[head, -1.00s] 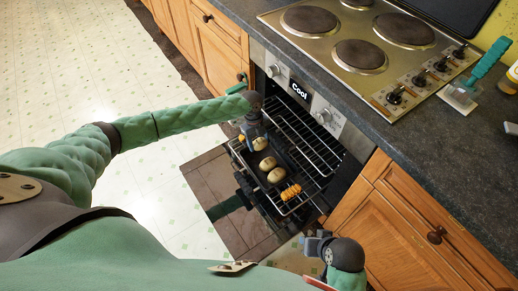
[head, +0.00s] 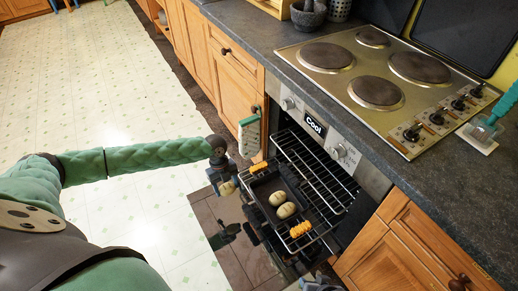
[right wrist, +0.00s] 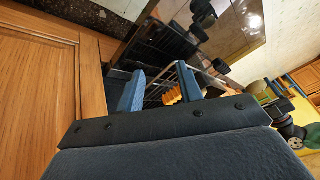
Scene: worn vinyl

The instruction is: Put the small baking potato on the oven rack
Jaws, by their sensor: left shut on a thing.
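My left gripper (head: 224,182) is shut on a small pale potato (head: 227,188), held just left of the pulled-out oven rack (head: 325,188) in the head view. The gripper hides part of the potato. Two other pale potatoes, one (head: 278,198) behind the other (head: 286,210), lie in a dark tray (head: 262,186) on the rack. My right gripper (right wrist: 160,90) is open and empty in the right wrist view. It shows only partly at the bottom edge of the head view (head: 318,284).
Orange corn pieces lie at the tray's far end (head: 258,168) and near end (head: 300,229). The oven door (head: 240,245) is open beneath. A patterned cloth (head: 249,135) hangs by the cabinet. The hob (head: 385,85) is above. Floor at left is clear.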

